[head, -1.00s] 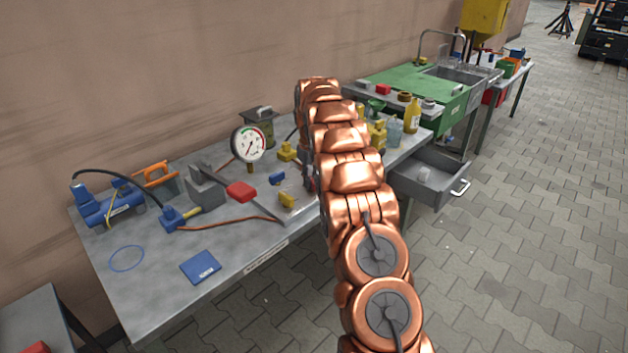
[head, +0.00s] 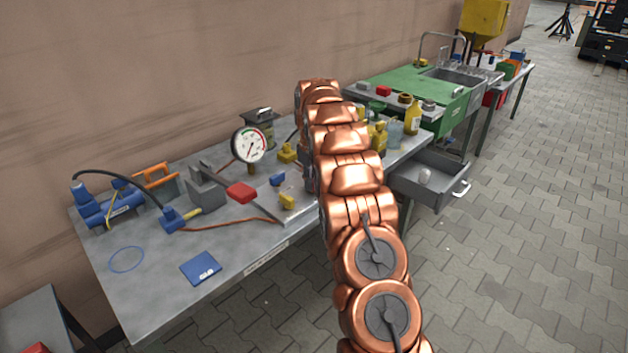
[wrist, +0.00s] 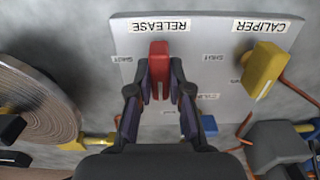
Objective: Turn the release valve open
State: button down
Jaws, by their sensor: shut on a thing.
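The red release valve handle (wrist: 159,66) is in the wrist view, on a pale panel (wrist: 200,35) beside the RELEASE label (wrist: 160,26), which appears upside down. The handle stands along the picture's vertical. My gripper (wrist: 160,80) is shut on it, one finger on each side. A yellow handle (wrist: 263,66) sits to the right beside the CALIPER label (wrist: 264,26), tilted and apart from my fingers. Small labels nearby are hard to read. In the head view my copper arm hides my gripper and the release handle.
An open drawer (head: 432,196) juts out at the right.

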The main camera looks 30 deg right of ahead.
jog(key=c, duration=1.1)
grip_release()
notch_tip(320, 180, up, 7)
jog(key=shift+f, duration=0.15)
jog(key=shift+r, duration=0.4)
